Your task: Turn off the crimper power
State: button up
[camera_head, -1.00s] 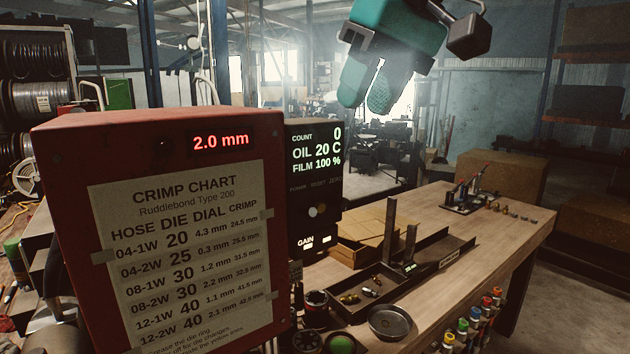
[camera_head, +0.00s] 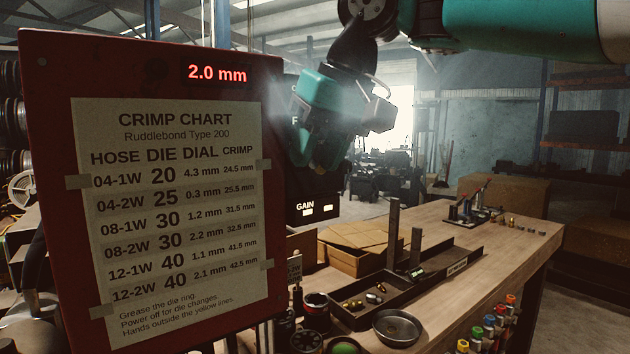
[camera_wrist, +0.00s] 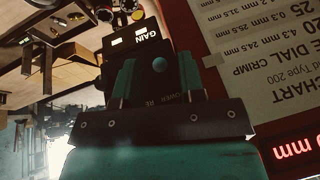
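The crimper is a red housing (camera_head: 150,50) with a paper crimp chart and a red display reading 2.0 mm. Beside it stands a black control panel (camera_head: 312,208) with a GAIN label and two lit white marks. My gripper (camera_head: 316,155) is in front of the panel's upper part and hides most of its screen and buttons. In the wrist view, the panel (camera_wrist: 150,50) appears upside down beyond my fingers. A partly hidden POWER label lies close to the gripper's base.
A wooden workbench (camera_head: 440,300) extends right, holding a black tray (camera_head: 385,312) with fittings, a cardboard box (camera_head: 355,262) and a round metal dish (camera_head: 397,327). Coloured-cap bottles (camera_head: 489,327) line its front edge. The red housing is close left of my gripper.

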jog(key=shift+w+a+f, duration=0.1)
jog(key=shift+a+f, duration=0.05)
jog(key=shift+f, duration=0.25)
jog(key=shift+c, duration=0.5)
grip_shut()
